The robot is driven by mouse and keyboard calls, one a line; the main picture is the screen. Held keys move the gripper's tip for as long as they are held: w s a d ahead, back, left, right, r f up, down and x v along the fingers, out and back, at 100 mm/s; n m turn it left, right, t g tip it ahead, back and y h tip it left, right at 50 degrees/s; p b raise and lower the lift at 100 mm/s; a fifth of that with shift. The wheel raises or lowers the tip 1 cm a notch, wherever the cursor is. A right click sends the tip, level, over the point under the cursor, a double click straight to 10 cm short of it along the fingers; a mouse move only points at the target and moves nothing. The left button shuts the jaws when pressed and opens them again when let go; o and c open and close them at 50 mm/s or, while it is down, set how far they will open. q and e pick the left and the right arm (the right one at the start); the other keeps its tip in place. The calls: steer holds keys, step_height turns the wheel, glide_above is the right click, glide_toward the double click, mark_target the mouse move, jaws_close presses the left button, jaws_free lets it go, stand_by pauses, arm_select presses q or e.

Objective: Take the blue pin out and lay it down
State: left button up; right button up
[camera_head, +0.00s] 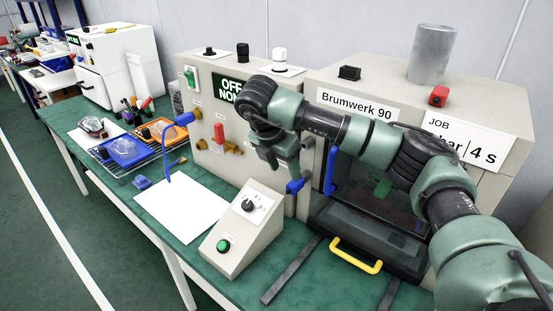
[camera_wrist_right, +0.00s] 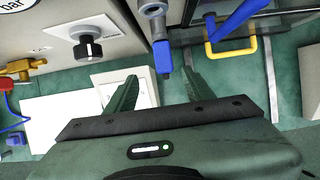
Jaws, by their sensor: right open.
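The blue pin (camera_head: 294,187) shows as a short blue piece at the front of the grey machine, just below and right of my right gripper (camera_head: 274,160). In the right wrist view a blue end (camera_wrist_right: 162,57) sits at the lower end of a grey fitting (camera_wrist_right: 153,12). It lies between the lines of my right gripper's two fingers (camera_wrist_right: 159,76), near their tips. The fingers are apart, and I see no contact with the pin. How deep the pin sits in the fitting is hidden. My left gripper is out of view.
A white sheet (camera_head: 184,206) lies on the green bench, left of a sloped control box (camera_head: 240,232). A blue lever (camera_head: 330,172) and a yellow handle (camera_head: 357,256) are on the oven at right. A blue tray (camera_head: 125,152) stands farther left.

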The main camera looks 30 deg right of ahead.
mark_target(292, 185)
steer(key=p+x, duration=0.1)
steer(key=x, duration=0.1)
steer(key=s+x, duration=0.1)
steer(key=x, duration=0.1)
steer(key=shift+d+f+p, duration=0.15)
steer(key=shift+d+p, duration=0.1)
steer(key=shift+p, duration=0.1)
steer(key=shift+w+x, duration=0.25)
steer(key=shift+x, duration=0.8)
steer(key=shift+f, duration=0.2)
jaws_close()
steer(key=c, duration=0.9)
jaws_free()
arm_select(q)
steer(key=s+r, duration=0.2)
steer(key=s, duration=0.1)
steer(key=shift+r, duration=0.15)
arm_select(e)
jaws_close()
